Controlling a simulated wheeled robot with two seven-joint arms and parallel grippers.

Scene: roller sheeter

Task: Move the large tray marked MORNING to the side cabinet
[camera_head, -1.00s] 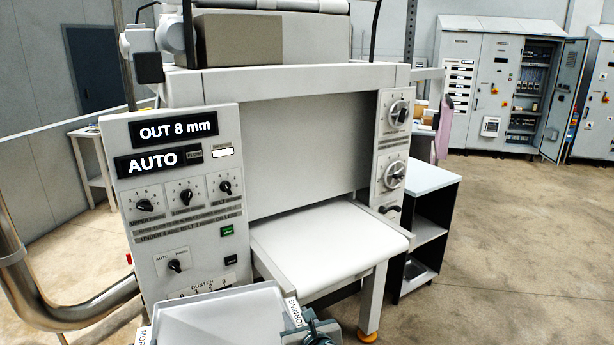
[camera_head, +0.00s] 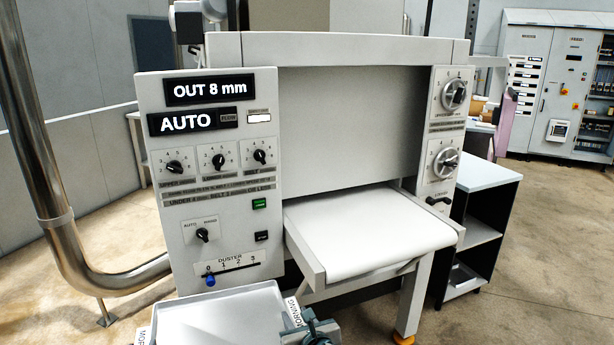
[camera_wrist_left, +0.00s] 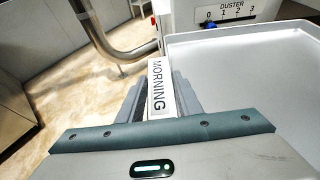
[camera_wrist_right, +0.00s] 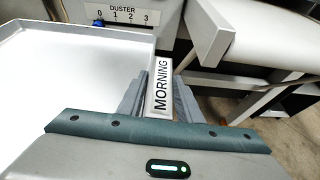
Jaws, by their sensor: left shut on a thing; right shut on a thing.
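The large white tray (camera_head: 225,318) is at the bottom of the head view, held in front of me, and looks empty and about level. MORNING labels show on its left and right rims. My left gripper (camera_wrist_left: 160,98) is shut on the left rim beside its label; in the head view it is below the frame. My right gripper (camera_wrist_right: 160,98) is shut on the right rim; part of it shows in the head view (camera_head: 318,332). The side cabinet is probably the black-sided cabinet with a pale top (camera_head: 487,176), right of the sheeter, its top bare.
The roller sheeter's control panel (camera_head: 215,170) and white belt table (camera_head: 370,232) stand just beyond the tray. A steel pipe (camera_head: 60,215) curves along the left. Electrical cabinets (camera_head: 555,85) stand at the back right. Floor right of the side cabinet is clear.

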